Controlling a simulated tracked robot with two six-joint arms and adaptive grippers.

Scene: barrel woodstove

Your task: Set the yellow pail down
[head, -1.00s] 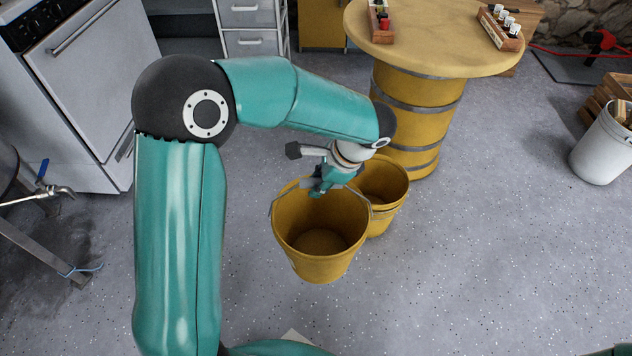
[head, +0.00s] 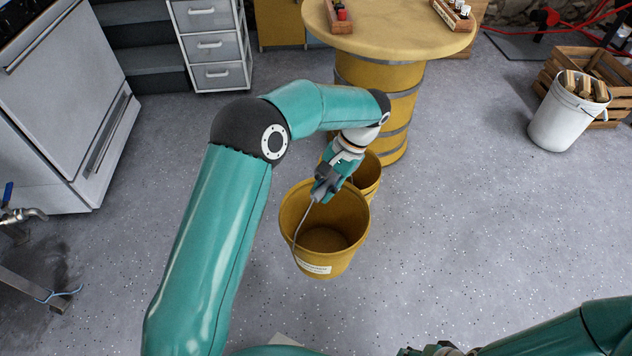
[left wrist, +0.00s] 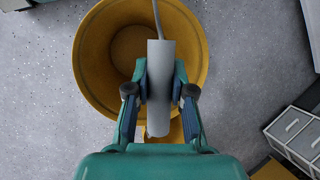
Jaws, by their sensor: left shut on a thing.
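The yellow pail (head: 338,262) is in the middle of the head view, upright and apparently empty, with a white label on its near wall. Its wire bail rises to a grey cylindrical grip (left wrist: 158,60). My left gripper (head: 322,188) is above the pail's far part and shut on this grip. In the left wrist view the two fingers clasp the grip, and the pail (left wrist: 92,45) shows beneath. Whether the pail's base touches the floor cannot be told. My right arm enters at the bottom right; its gripper end (head: 430,350) is mostly cut off by the frame edge.
A second yellow pail (head: 371,172) stands just behind the first, partly hidden. A yellow barrel table (head: 395,38) is behind it. A white bucket of wood (head: 560,120) and a wooden crate (head: 622,82) are at the right. A white stove (head: 60,110) and drawers (head: 213,45) are left. Floor to the right is clear.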

